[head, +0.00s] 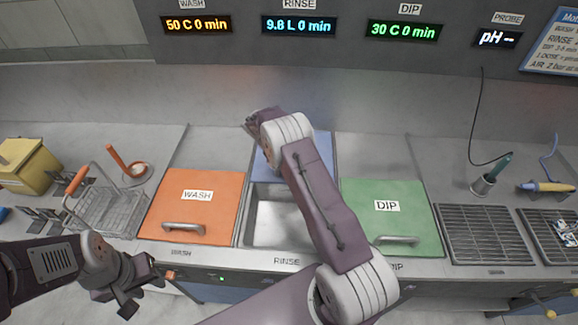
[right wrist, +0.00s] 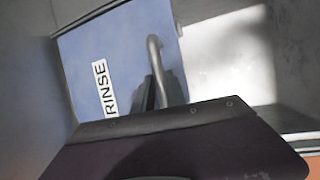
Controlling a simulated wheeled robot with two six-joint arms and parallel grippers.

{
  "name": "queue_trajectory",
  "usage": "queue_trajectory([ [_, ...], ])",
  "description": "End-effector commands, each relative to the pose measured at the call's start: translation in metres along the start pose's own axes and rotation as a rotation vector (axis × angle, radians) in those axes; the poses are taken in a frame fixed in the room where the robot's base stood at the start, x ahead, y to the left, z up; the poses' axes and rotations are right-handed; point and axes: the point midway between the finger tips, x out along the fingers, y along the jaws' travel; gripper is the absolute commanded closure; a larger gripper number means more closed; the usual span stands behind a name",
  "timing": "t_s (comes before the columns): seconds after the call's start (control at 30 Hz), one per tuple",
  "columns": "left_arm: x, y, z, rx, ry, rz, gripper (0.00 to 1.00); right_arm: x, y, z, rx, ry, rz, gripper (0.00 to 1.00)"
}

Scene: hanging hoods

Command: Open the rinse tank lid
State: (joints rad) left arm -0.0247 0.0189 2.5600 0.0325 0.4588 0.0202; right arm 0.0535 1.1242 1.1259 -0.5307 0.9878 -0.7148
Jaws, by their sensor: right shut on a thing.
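The blue rinse lid (head: 321,152) stands raised at the back of the rinse tank (head: 272,222), partly hidden behind my right arm. The tank's opening shows a pale interior. In the right wrist view the lid (right wrist: 120,50) carries a RINSE label and a curved metal handle (right wrist: 154,50). My right gripper (right wrist: 154,92) is shut on that handle. In the head view the right gripper is mostly hidden by its wrist. My left gripper (head: 140,287) is open and empty, low at the left in front of the counter.
The orange wash lid (head: 208,205) and green dip lid (head: 400,220) are closed on either side. A wire basket (head: 105,210), orange hook tool (head: 128,165) and yellow box (head: 28,165) stand at the left. Drain racks (head: 485,235) lie at the right.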

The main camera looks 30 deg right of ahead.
Motion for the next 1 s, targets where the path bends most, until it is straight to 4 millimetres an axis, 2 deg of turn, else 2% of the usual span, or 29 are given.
queue_trajectory([
  [0.03, 0.000, 0.000, 0.000, 0.000, 0.000, 0.000, 0.64, 0.000, 0.000, 0.001, 0.000, -0.004, -0.002, 1.00],
  [0.07, 0.000, 0.000, 0.000, 0.000, 0.000, 0.000, 0.64, 0.000, 0.000, 0.001, 0.000, -0.004, -0.002, 0.76],
  [0.1, 0.000, 0.000, 0.000, 0.000, 0.000, 0.000, 0.64, 0.000, 0.000, 0.001, 0.000, -0.003, -0.002, 0.64],
  [0.13, 0.000, 0.000, 0.000, 0.000, 0.000, 0.000, 0.64, 0.000, 0.000, 0.001, 0.000, -0.003, -0.002, 0.62],
  [0.47, 0.001, 0.000, 0.000, 0.000, 0.000, 0.000, 0.64, -0.004, 0.000, 0.000, 0.001, 0.000, 0.001, 0.62],
  [0.57, 0.004, 0.000, 0.000, 0.000, 0.000, 0.000, 0.64, -0.020, 0.001, -0.001, 0.002, 0.002, 0.003, 0.62],
  [0.8, 0.010, 0.000, 0.001, 0.000, 0.000, 0.000, 0.64, -0.072, 0.000, 0.000, 0.002, 0.001, 0.002, 0.62],
  [1.0, 0.011, 0.000, 0.001, 0.000, 0.000, 0.000, 0.64, -0.090, 0.000, 0.002, 0.000, -0.001, -0.002, 0.62],
])
